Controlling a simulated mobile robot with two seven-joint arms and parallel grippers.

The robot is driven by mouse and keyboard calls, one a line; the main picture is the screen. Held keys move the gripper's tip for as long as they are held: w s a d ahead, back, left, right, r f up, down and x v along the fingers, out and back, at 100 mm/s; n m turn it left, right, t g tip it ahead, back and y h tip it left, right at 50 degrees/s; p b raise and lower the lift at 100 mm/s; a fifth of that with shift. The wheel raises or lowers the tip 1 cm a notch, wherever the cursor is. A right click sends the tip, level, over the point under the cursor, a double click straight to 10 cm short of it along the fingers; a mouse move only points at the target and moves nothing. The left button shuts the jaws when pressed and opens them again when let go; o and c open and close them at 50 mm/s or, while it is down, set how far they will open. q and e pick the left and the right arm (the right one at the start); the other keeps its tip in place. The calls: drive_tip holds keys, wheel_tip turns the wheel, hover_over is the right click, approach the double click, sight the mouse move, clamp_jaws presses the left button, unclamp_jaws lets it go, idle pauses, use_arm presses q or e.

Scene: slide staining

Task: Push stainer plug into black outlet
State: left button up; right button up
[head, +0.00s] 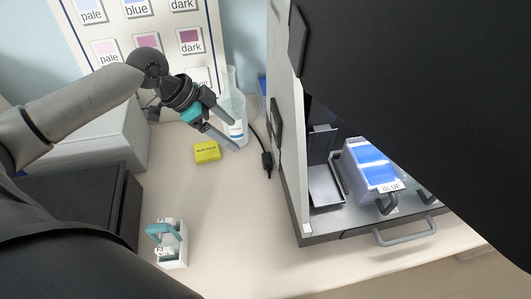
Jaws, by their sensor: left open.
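A black plug (267,162) on a dark cable lies on the bench, close to the left side of the stainer (290,190). My left gripper (235,135) is open and empty. It reaches in from the upper left, in front of a clear bottle, and its fingertips point down toward the right. In the picture the plug is a little right of and below the fingertips, apart from them. A black part sits on the stainer's left side wall; I cannot tell whether it is the outlet. My right gripper is not in view.
A clear bottle (234,88) stands behind my left gripper. A yellow block (206,152) lies left of the plug. A small white rack (173,249) with a teal handle stands at front left. A blue-labelled container (368,147) sits inside the stainer. The middle front bench is clear.

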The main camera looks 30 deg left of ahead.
use_arm(q)
approach(263, 158)
drive_tip(key=x, duration=0.5)
drive_tip(key=shift+w+b, duration=0.1)
drive_tip(key=shift+b, duration=0.3)
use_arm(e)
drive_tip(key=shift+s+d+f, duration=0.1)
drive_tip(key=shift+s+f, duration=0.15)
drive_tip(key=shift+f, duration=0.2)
use_arm(q)
drive_tip(key=shift+x, duration=2.6)
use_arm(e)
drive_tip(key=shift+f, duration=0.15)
use_arm(q)
clamp_jaws()
drive_tip(key=shift+r, duration=0.1)
